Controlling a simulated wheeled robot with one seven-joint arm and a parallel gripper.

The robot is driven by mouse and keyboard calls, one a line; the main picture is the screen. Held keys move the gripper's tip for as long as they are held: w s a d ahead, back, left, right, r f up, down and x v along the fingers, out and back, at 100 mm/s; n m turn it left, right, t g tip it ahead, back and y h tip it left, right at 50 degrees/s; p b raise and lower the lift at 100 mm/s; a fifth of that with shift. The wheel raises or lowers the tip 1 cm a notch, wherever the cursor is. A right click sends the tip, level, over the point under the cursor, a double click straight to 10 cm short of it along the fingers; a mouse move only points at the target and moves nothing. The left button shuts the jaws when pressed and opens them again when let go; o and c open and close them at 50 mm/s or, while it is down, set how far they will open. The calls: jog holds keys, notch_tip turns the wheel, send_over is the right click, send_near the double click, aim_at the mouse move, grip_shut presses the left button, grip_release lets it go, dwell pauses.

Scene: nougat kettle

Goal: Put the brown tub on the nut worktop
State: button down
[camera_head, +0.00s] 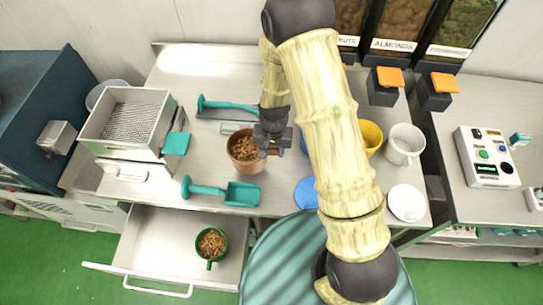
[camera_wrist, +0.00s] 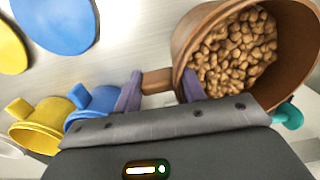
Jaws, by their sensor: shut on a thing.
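The brown tub (camera_head: 243,163), filled with nuts, is over the middle of the pale worktop (camera_head: 190,70), between two teal scoops. I cannot tell whether its base touches the surface. My gripper (camera_head: 272,146) is at the tub's right side. In the wrist view the tub (camera_wrist: 182,50) fills the upper right, and my gripper's fingers (camera_wrist: 158,90) are shut on its short brown handle. No label shows which surface is the nut worktop; nut dispensers (camera_head: 392,46) stand at this worktop's back.
Teal scoops lie behind (camera_head: 228,106) and in front (camera_head: 242,194) of the tub. A white sieve box (camera_head: 120,150) stands left. Yellow (camera_head: 371,134) and white (camera_head: 404,146) mugs stand right. An open drawer (camera_head: 155,245) below holds a green mug (camera_head: 211,258) of nuts.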

jog(key=shift+s+f, duration=0.15)
jog(key=shift+f, duration=0.45)
jog(key=shift+f+p, duration=0.6)
jog(key=shift+f, duration=0.85)
jog(key=c, duration=0.8)
grip_release()
jog(key=shift+c, duration=0.2)
jog(key=shift+r, duration=0.1)
notch_tip(320, 180, up, 12)
jog(key=b, duration=0.3)
jog(key=shift+d, duration=0.1)
